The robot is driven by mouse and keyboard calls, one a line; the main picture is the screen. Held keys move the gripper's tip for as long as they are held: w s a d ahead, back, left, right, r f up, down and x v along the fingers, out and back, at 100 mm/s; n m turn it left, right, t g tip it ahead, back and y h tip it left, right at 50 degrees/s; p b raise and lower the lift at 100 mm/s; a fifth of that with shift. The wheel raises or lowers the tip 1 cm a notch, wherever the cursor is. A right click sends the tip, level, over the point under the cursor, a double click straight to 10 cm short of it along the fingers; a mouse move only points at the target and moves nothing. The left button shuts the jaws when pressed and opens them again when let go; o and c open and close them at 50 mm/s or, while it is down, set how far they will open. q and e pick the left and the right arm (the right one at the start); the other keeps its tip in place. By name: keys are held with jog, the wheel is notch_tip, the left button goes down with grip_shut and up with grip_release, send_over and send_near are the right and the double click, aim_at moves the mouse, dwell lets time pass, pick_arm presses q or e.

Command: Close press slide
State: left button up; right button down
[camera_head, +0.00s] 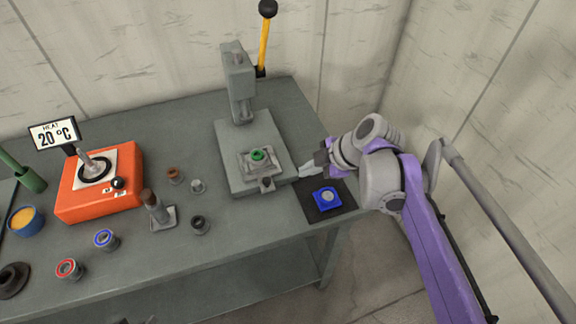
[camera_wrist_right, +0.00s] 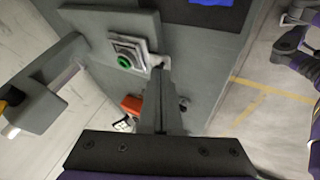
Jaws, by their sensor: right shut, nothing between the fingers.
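The grey press (camera_head: 238,85) stands on the right part of the table, with a yellow lever tipped by a black knob. Its slide (camera_head: 244,170) is a light square plate on the press base, in front of the column and not under the ram. A green ring (camera_head: 258,155) sits on it. A small dark knob (camera_head: 267,184) is at the slide's front. My right gripper (camera_head: 302,171) is shut and empty, just right of the press base. In the right wrist view its fingers (camera_wrist_right: 161,72) point at the slide (camera_wrist_right: 139,48), close to its edge; contact is unclear.
A black mat (camera_head: 312,212) with a blue piece (camera_head: 327,198) lies below my right gripper. An orange heater (camera_head: 75,205) with a 20 °C sign stands at left. Several small parts and a stamp (camera_head: 155,208) stand between. Walls are behind and right.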

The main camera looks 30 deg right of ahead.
aim_at(274, 171)
jog(key=b+x, duration=0.1)
jog(key=x, duration=0.9)
jog(key=shift+a+f, duration=0.1)
jog(key=shift+f, duration=0.05)
jog(key=shift+w+d+r, duration=0.1)
jog(key=shift+w+d, duration=0.05)
jog(key=shift+w, duration=0.45)
jog(key=shift+w+d+r, duration=0.1)
jog(key=shift+w+d, duration=0.1)
jog(key=shift+w, duration=0.4)
jog(key=shift+w+d, duration=0.15)
jog(key=shift+w, duration=0.55)
jog(key=w+d, duration=0.1)
jog(key=w, duration=0.3)
jog(key=w+d, duration=0.1)
jog(key=w, duration=0.3)
jog(key=w+d, duration=0.1)
jog(key=w, duration=0.3)
jog(key=shift+w+p, duration=0.2)
jog(key=shift+p, duration=0.15)
jog(key=shift+s+a, duration=0.1)
jog(key=shift+s, duration=0.05)
